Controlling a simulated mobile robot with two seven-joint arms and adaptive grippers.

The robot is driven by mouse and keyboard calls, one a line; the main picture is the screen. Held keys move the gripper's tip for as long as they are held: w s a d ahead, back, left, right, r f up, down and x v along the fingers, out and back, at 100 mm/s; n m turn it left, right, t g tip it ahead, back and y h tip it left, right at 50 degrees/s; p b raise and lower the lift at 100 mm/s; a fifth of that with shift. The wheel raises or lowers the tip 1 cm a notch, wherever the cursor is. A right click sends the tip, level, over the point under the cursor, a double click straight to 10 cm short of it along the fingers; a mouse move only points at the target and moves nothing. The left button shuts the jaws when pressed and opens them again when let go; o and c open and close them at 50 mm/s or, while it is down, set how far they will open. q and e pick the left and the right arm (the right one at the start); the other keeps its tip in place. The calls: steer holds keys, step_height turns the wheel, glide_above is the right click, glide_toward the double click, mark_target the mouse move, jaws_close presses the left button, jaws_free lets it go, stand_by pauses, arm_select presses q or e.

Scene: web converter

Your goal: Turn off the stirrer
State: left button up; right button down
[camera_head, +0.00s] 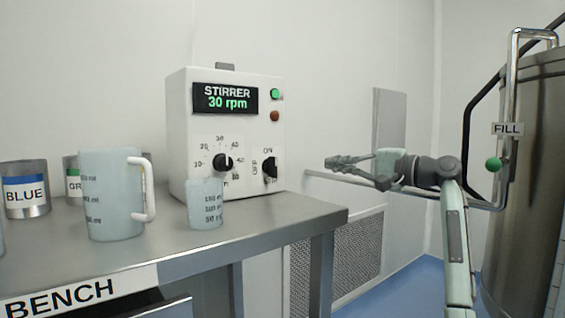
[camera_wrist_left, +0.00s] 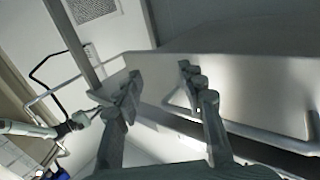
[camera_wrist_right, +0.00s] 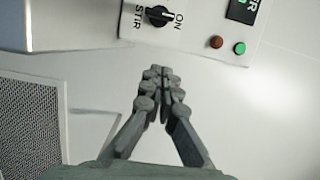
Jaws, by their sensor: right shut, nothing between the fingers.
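The stirrer box (camera_head: 183,135) stands on the bench, with a lit display (camera_head: 226,98) reading "STIRRER 30 rpm". Its black rotary switch (camera_head: 270,170), marked ON and OFF, is low on the right of the front face; its handle seems to point toward ON. The switch also shows at the top of the right wrist view (camera_wrist_right: 158,15). My right gripper (camera_head: 333,162) is shut and empty, to the right of the switch and apart from it; its fingertips meet in the right wrist view (camera_wrist_right: 160,76). My left gripper (camera_wrist_left: 158,78) is open and empty, seen only in its wrist view.
A speed dial (camera_head: 222,162) sits left of the switch, and a green lamp (camera_head: 275,94) glows above a dull red one (camera_head: 275,116). A small beaker (camera_head: 206,204) and a jug (camera_head: 110,195) stand in front. A steel tank (camera_head: 530,180) is at the right.

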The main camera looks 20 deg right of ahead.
mark_target(273, 167)
arm_select(q)
steer(key=shift+s, duration=0.1)
arm_select(e)
steer(key=shift+s, duration=0.1)
steer(key=x, duration=1)
steer(key=shift+a, duration=0.15)
steer(key=a, duration=0.1)
steer(key=s+a, duration=0.1)
steer(key=a, duration=0.1)
arm_select(q)
steer(key=shift+d+r+h, duration=0.2)
steer(key=shift+r+h, duration=0.1)
steer(key=shift+r, duration=0.3)
arm_select(e)
steer(key=shift+s+a, duration=0.15)
steer(key=shift+a, duration=0.15)
